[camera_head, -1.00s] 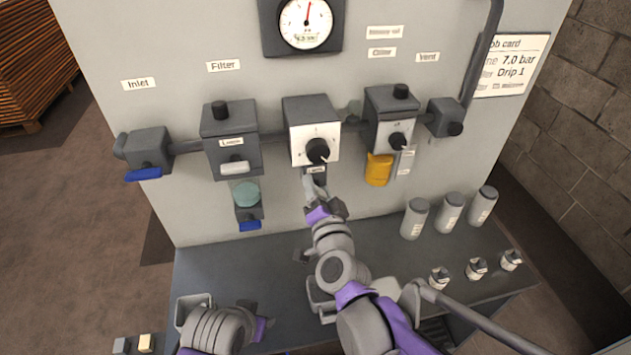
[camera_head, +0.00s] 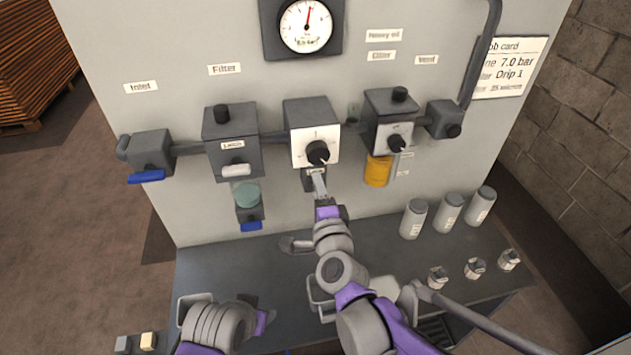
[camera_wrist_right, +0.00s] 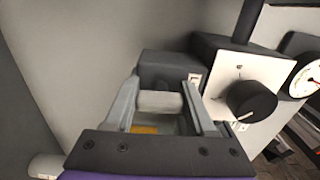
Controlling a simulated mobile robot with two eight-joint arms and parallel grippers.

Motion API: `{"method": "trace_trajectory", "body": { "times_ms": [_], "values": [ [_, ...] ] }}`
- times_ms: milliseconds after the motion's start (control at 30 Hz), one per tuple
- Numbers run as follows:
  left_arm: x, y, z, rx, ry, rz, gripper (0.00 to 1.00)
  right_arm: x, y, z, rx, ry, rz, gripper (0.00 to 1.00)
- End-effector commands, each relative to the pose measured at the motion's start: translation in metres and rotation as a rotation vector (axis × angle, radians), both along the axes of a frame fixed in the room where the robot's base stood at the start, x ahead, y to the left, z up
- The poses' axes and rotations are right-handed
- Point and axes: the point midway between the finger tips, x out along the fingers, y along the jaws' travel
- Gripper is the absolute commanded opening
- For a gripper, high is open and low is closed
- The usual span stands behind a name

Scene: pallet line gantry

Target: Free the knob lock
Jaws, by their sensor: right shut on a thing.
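The regulator (camera_head: 312,146) is a dark box with a white face and a black knob (camera_head: 318,153); the knob also shows in the right wrist view (camera_wrist_right: 252,101). Just below the face is a small dark lock housing (camera_head: 309,181) with a label. My right gripper (camera_head: 320,186) reaches up to it from below. In the right wrist view, my right gripper (camera_wrist_right: 160,100) is shut on a light grey lock tab (camera_wrist_right: 160,103) at the dark housing (camera_wrist_right: 165,70). The fingers hide part of the tab. My left gripper (camera_head: 264,321) is low over the bench; its fingertips are unclear.
The filter (camera_head: 232,145) is left of the regulator, with a bowl and blue lever below. The oiler (camera_head: 390,130) with its yellow bowl (camera_head: 378,170) is close on the right. Grey canisters (camera_head: 449,211) stand on the bench's right side.

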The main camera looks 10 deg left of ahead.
Motion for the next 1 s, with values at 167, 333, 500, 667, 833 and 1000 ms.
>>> {"method": "trace_trajectory", "body": {
  "times_ms": [167,333,500,667,833,1000],
  "values": [
    [0.0003,0.0,0.0009,0.0,-0.001,0.0,0.5,0.0005,-0.0001,0.0006,0.023,0.008,-0.001,0.0],
    [0.0004,0.0,0.0009,0.0,-0.001,0.0,0.5,0.0004,-0.0002,0.0004,0.026,0.01,-0.001,0.0],
    [0.0003,0.0,0.0009,0.0,-0.001,0.0,0.5,0.0004,-0.0002,0.0004,0.027,0.01,-0.001,0.0],
    [0.0003,0.0,0.0009,0.0,-0.001,0.0,0.5,0.0003,-0.0001,0.0003,0.026,0.011,-0.001,0.75],
    [0.0004,0.0,0.0008,0.0,-0.001,0.0,0.5,0.0001,-0.0001,0.0002,0.025,0.01,0.0,0.85],
    [0.0003,0.0,0.0006,0.0,-0.001,0.0,0.5,-0.0004,-0.0002,0.0,0.024,0.01,0.0,0.85]
  ]
}}
